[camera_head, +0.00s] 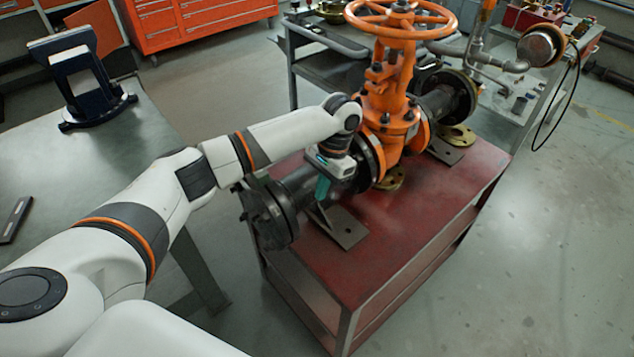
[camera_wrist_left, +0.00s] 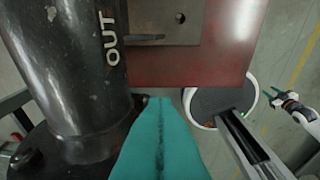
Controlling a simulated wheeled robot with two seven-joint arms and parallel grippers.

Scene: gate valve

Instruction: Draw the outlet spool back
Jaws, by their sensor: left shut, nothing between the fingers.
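The outlet spool (camera_head: 308,187) is a dark pipe with a round end flange (camera_head: 266,215), lying between the orange gate valve (camera_head: 388,105) and the left edge of the red bench. In the left wrist view the spool (camera_wrist_left: 72,70) shows large at the left, marked OUT. My left gripper (camera_head: 322,187) is at the spool's near side, close to the valve end. Its teal fingers (camera_wrist_left: 160,130) are shut with nothing between them, pointing along the spool's side. Whether they touch it is unclear. What looks like my right gripper (camera_wrist_left: 282,98) is small in the left wrist view; its jaws are unclear.
The red bench (camera_head: 420,240) has clear room in front of the valve. A bracket plate (camera_head: 343,228) sits under the spool. Brass-coloured rings lie by the valve. A green-grey table (camera_head: 60,190) stands at the left, a cart (camera_head: 310,65) behind.

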